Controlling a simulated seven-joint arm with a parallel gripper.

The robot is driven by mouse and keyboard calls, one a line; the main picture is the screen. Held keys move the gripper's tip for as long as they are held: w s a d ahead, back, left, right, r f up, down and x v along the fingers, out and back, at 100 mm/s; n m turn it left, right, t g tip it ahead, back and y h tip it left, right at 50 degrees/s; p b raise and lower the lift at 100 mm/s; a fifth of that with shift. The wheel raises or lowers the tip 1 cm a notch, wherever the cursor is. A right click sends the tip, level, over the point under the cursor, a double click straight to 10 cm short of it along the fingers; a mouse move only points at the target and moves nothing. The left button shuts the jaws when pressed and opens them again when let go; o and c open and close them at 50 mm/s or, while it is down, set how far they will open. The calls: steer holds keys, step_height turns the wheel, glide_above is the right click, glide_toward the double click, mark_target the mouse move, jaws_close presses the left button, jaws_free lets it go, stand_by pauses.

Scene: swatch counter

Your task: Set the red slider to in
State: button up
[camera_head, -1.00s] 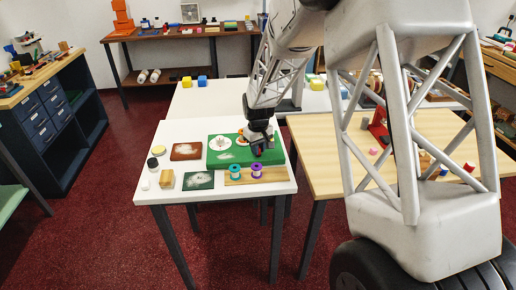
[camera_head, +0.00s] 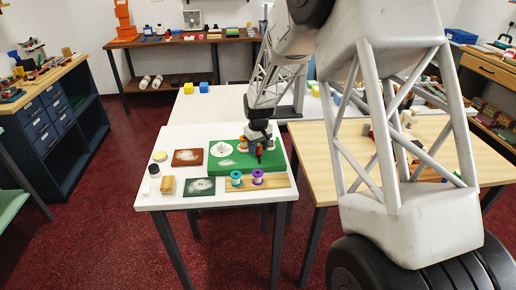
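A green board (camera_head: 276,160) lies on the white table, with a round white dial (camera_head: 222,149) on its left part. My gripper (camera_head: 258,157) points down over the right part of the board, its dark fingers at or just above the surface. A small red piece (camera_head: 259,151), possibly the red slider, shows at the fingers and is mostly hidden by them. I cannot tell whether the fingers touch it or are open or shut. The slider's setting cannot be read.
A teal spool (camera_head: 236,179) and a purple spool (camera_head: 257,178) stand on a wooden strip (camera_head: 281,183) in front of the board. A brown card (camera_head: 187,157), a green card (camera_head: 199,187) and a wooden block (camera_head: 167,185) lie to the left. A wooden table (camera_head: 310,175) stands right.

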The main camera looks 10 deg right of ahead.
steer(key=shift+r, duration=0.1)
steer(key=shift+r, duration=3.8)
steer(key=shift+r, duration=0.1)
